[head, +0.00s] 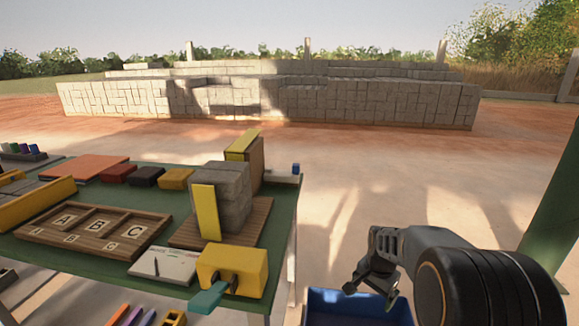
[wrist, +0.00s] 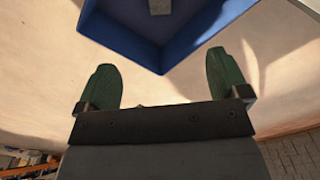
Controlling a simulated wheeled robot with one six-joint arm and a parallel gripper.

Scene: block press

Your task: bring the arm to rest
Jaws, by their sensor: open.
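My gripper (head: 370,284) hangs to the right of the green table, over or beside a blue bin (head: 318,296) at the bottom of the head view. In the wrist view, its two green fingers (wrist: 162,66) are wide apart with nothing between them. The blue bin (wrist: 113,33) shows beyond the fingertips, one corner pointing toward the gripper. A grey piece (wrist: 160,6) lies inside it, cut off by the frame's top edge. My arm reaches in from the lower right of the head view.
The green table (head: 285,215) carries a wooden tray (head: 40,232) marked A, B, C, a press with grey blocks (head: 222,190), a yellow block (head: 245,262) with a teal handle, and coloured blocks. A green post (head: 555,210) stands right. Sandy ground between looks clear.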

